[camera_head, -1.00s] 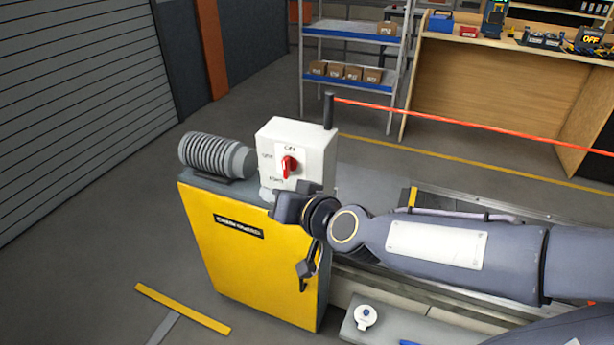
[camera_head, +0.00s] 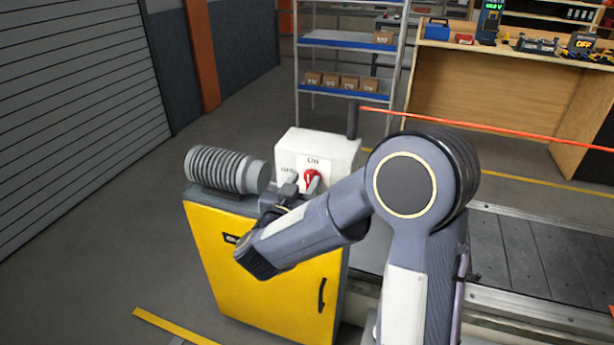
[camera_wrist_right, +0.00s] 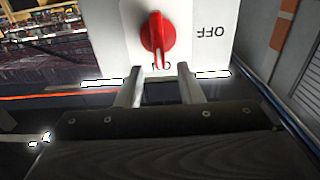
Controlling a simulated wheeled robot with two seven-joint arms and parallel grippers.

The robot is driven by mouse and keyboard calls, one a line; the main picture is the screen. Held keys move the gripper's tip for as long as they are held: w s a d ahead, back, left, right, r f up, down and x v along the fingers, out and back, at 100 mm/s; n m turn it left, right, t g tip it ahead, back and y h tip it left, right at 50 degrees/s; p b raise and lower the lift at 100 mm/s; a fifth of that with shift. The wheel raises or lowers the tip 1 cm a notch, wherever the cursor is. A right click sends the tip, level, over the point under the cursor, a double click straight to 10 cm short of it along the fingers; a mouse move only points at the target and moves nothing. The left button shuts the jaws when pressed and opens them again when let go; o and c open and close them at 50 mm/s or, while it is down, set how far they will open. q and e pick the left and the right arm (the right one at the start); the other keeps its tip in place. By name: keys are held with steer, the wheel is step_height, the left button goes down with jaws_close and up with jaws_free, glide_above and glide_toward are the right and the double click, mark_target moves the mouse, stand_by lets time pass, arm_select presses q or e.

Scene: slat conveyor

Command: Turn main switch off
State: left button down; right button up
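The main switch is a red rotary knob (camera_head: 310,178) on a white box (camera_head: 322,146) above a yellow cabinet (camera_head: 262,270). The right wrist view shows the knob (camera_wrist_right: 157,38) turned upside down, its white mark pointing at ON. OFF is printed to the right there, and to the left in the head view. My right gripper (camera_head: 301,188) is at the lower front of the box. In the right wrist view its two fingers (camera_wrist_right: 160,86) are apart with nothing between them, just short of the knob. My left gripper is out of view.
A grey ribbed motor (camera_head: 225,170) sits left of the box on the cabinet. The slat conveyor (camera_head: 540,255) runs off to the right. A red cord (camera_head: 480,126) stretches right from a dark post (camera_head: 352,120) behind the box. The floor at left is clear.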

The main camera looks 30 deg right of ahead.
steer(key=shift+x, duration=1.4)
jaws_close()
